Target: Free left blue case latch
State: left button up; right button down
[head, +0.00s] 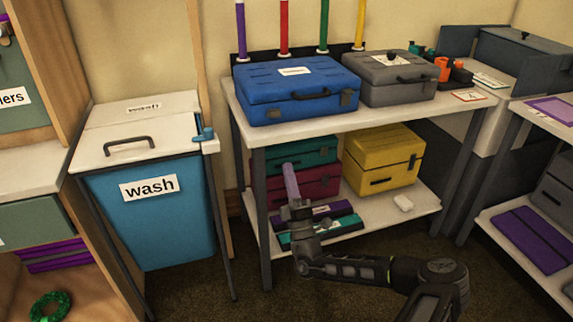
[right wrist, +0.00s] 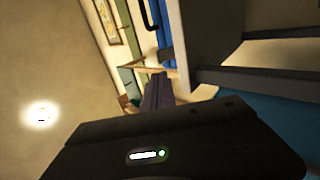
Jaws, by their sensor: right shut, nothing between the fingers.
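The blue case (head: 300,92) lies closed on the upper top of the middle table, with a handle on its front. Its left latch (head: 272,115) is a small grey piece at the front left; whether it is fastened is too small to tell. A second grey latch (head: 346,98) is at the front right. My right gripper (head: 289,172) is shut and empty, pointing up in front of the lower shelf, below the case and apart from it. Its closed fingers (right wrist: 156,92) also show in the right wrist view. My left gripper is not in view.
A grey case (head: 388,82) stands right beside the blue one. The table edge (head: 300,130) lies above my right gripper. The lower shelf holds a yellow case (head: 383,162) and other cases. A blue wash bin (head: 150,215) stands at left.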

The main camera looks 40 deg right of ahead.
aim_at(273, 116)
jog(key=b+x, duration=0.1)
jog(key=x, duration=1.1)
jog(key=shift+w+d+r, duration=0.1)
jog(key=shift+w+r, duration=0.05)
jog(key=shift+w, duration=0.1)
